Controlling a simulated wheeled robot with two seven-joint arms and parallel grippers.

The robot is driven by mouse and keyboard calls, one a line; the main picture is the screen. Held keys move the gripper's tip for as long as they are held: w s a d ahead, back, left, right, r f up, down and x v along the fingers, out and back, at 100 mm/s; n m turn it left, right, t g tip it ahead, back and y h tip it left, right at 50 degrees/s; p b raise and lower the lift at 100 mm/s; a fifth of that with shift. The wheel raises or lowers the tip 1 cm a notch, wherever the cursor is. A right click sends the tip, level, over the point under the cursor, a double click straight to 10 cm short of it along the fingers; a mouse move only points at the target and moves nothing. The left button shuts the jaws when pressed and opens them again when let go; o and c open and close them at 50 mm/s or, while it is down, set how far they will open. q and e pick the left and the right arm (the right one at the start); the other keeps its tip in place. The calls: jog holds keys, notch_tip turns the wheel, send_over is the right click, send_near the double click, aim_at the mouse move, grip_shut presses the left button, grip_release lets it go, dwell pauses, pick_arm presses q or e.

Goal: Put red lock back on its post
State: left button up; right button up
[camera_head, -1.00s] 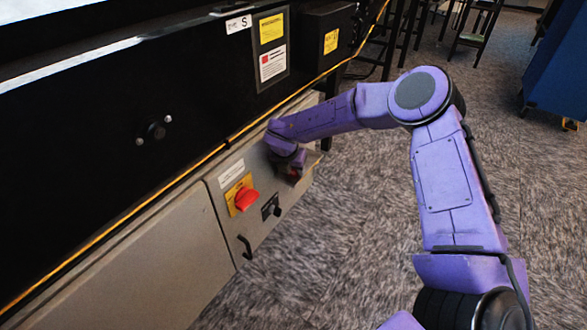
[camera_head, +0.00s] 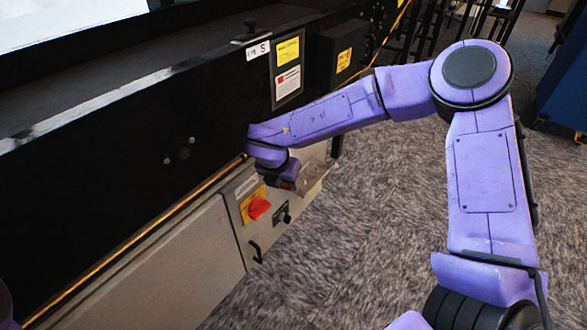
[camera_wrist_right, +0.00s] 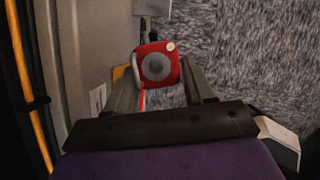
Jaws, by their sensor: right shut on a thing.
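The red lock (camera_wrist_right: 157,66), with a pale shackle on its left side and a grey round face, sits between the fingers of my right gripper (camera_wrist_right: 164,92) in the right wrist view. In the head view my right gripper (camera_head: 284,182) is in front of the grey panel, above and right of the red rotary switch (camera_head: 259,208). My left gripper is out of view.
The grey panel (camera_head: 246,239) carries a black knob (camera_head: 283,214) and a black hook handle (camera_head: 256,252). The long black machine side (camera_head: 100,190) lies left, with a yellow cable along its lower edge. Carpet (camera_head: 380,230) is open on the right.

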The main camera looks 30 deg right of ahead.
jog(key=p+v, duration=0.2)
jog(key=v, duration=0.1)
jog(key=p+v, duration=0.2)
jog(key=shift+w+d+r, duration=0.2)
jog(key=shift+d, duration=0.05)
